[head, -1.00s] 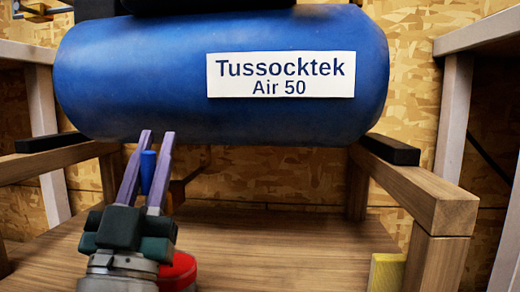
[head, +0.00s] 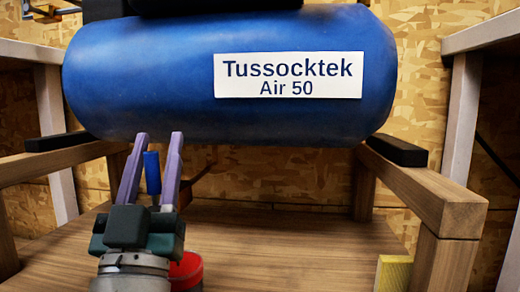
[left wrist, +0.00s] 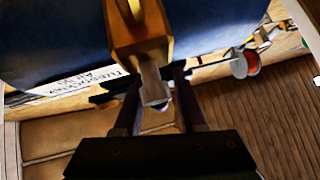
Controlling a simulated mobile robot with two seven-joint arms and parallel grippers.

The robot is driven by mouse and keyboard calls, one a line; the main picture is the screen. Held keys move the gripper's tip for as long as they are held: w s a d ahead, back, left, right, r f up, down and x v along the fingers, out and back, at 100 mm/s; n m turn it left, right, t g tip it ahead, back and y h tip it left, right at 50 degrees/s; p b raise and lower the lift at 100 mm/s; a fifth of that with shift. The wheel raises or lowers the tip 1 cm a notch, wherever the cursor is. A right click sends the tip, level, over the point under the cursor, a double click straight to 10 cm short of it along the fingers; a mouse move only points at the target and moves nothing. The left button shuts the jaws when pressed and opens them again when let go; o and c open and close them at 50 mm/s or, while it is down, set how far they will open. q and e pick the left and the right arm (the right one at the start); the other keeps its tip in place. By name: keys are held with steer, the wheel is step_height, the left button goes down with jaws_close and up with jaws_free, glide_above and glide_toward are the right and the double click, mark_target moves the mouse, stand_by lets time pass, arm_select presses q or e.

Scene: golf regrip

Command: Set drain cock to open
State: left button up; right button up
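The drain cock's blue handle (head: 152,172) hangs below the left end of the blue tank (head: 140,75). My left gripper (head: 158,138) points up under the tank with its two fingers apart, one on each side of the handle. A gap shows between the handle and the right finger. In the left wrist view, a brass body (left wrist: 143,38) with a pale end sits in front of and between the spread fingers (left wrist: 158,80); I cannot tell whether either finger touches it. My right gripper is not in view.
The tank rests on a wooden frame (head: 445,210) with black pads (head: 395,149). A red round container (head: 187,272) stands on the wooden board behind my left wrist. A yellow block (head: 393,273) stands at the right. The board's middle (head: 290,245) is clear.

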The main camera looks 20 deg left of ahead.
mark_target(150, 183)
arm_select(q)
steer(key=shift+o, duration=0.7)
steer(key=v, duration=1)
